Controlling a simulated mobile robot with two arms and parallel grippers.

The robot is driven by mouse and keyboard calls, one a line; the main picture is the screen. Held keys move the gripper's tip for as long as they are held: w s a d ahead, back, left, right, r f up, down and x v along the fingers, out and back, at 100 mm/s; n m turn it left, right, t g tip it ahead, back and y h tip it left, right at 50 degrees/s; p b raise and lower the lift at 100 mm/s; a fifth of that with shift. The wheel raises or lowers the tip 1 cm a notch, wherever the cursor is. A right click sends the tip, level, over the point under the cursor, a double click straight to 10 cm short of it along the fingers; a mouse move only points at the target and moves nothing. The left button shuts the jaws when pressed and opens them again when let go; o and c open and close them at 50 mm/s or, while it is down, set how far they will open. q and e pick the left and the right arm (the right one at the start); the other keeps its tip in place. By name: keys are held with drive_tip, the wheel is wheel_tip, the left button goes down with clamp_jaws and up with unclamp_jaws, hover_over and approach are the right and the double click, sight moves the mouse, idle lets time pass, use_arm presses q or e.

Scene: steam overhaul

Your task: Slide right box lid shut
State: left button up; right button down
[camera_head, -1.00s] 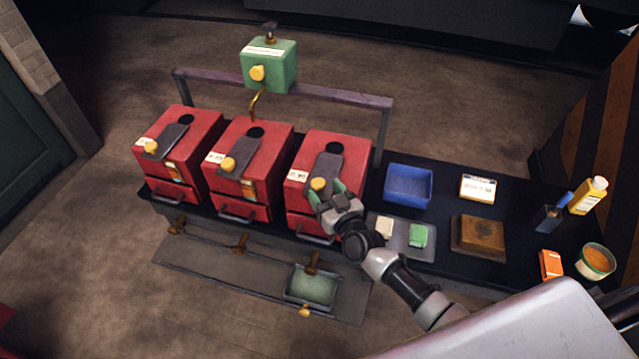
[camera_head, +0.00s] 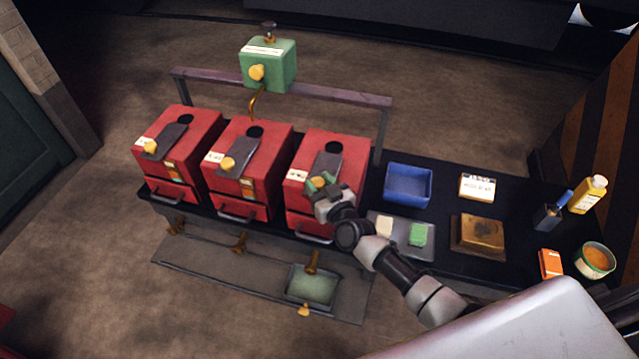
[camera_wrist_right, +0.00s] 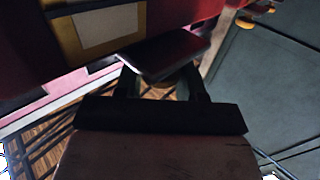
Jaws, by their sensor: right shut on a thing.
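The right red box (camera_head: 300,205) stands at the right end of a row of red boxes. Its dark sliding lid (camera_head: 328,164) lies on the sloped top, with the round dark hole (camera_head: 333,147) showing at its upper end. My right gripper (camera_head: 318,184) is shut on the lid's yellow knob, which is mostly hidden by the green-tipped fingers. In the right wrist view the fingers (camera_wrist_right: 160,88) close just under the dark lid's end (camera_wrist_right: 165,53). My left gripper is not in view.
Two similar red boxes (camera_head: 247,180) stand to the left. A green tank (camera_head: 268,64) with a spout hangs behind. A blue bin (camera_head: 408,186), a tray with small blocks (camera_head: 400,250) and a brown block (camera_head: 478,236) lie right of the box.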

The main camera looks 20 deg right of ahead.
drive_tip(key=shift+w+d+f+b, duration=0.1)
drive_tip(key=shift+w+d+b, duration=0.35)
drive_tip(key=shift+w+b, duration=0.15)
drive_tip(key=shift+w+d+b, duration=0.45)
drive_tip(key=shift+w, duration=0.25)
drive_tip(key=shift+w+d, duration=0.15)
drive_tip(key=shift+w, duration=0.05)
drive_tip(key=c, duration=0.7)
unclamp_jaws()
drive_tip(key=shift+s, duration=0.1)
drive_tip(key=s, duration=0.3)
drive_tip(key=s+d, duration=0.1)
drive_tip(key=s, duration=0.3)
drive_tip(key=s+d, duration=0.1)
drive_tip(key=s, duration=0.2)
drive_tip(key=shift+s, duration=0.3)
drive_tip(key=shift+o, duration=0.2)
